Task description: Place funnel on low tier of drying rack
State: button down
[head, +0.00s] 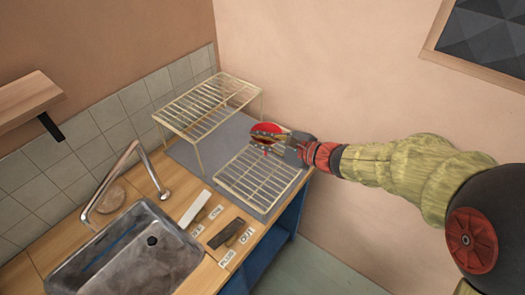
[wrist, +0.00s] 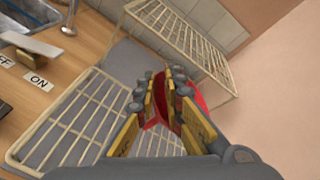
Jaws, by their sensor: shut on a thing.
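A red funnel (head: 265,128) is in my gripper (head: 268,138), at the far right part of the drying rack. In the wrist view the red funnel (wrist: 192,103) shows between and behind the yellow-lined fingers of my gripper (wrist: 170,85), which are shut on it. The low tier (head: 258,180) is a cream wire grid on a grey mat. The funnel is over or near the far end of this tier; I cannot tell whether it touches. The high tier (head: 205,105) is a raised wire shelf on legs behind it. Part of the funnel is hidden by the fingers.
A metal sink (head: 140,262) with a tap (head: 110,180) is at the front left. A light lever (head: 195,208) and a dark lever (head: 230,233) with labels lie between sink and rack. A wall stands close behind the rack's right side. The low tier's near part is clear.

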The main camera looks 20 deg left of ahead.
jog(key=shift+w+d+f+b, duration=0.2)
jog(key=shift+w+f+b, duration=0.1)
jog(key=shift+w+f, duration=0.75)
jog(key=shift+f+b, duration=0.7)
jog(key=shift+f, duration=0.9)
jog(key=shift+f, duration=0.15)
jog(key=c, duration=1.9)
grip_release()
jog(key=shift+r, duration=0.2)
jog(key=p+v, duration=0.3)
jog(key=v, duration=0.9)
jog(key=shift+s+f, duration=0.1)
